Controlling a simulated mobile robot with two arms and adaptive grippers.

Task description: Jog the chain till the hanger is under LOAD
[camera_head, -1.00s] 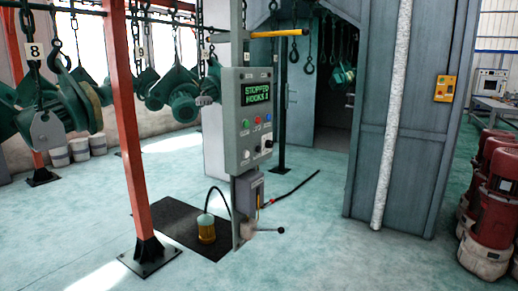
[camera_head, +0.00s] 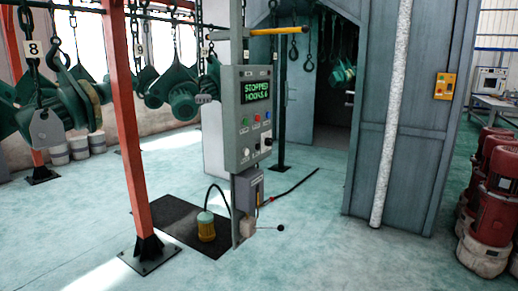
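A grey control panel (camera_head: 243,120) stands on a post in the middle. Its green display (camera_head: 256,91) reads STOPPED, with a HOOKS line whose number is hard to read. Green, red and blue buttons and knobs (camera_head: 256,142) sit below the display. Hangers on chains carry green motor-like parts; one hanger is tagged 8 (camera_head: 35,48) at the left, another tagged 9 (camera_head: 139,49) further right. A green part (camera_head: 182,101) hangs just left of the panel. No LOAD marking can be made out. Neither gripper is in view.
An orange-red post (camera_head: 128,130) stands left of the panel. A grey booth (camera_head: 415,130) stands behind right, and red motors (camera_head: 490,210) at the right edge. The floor in front is clear.

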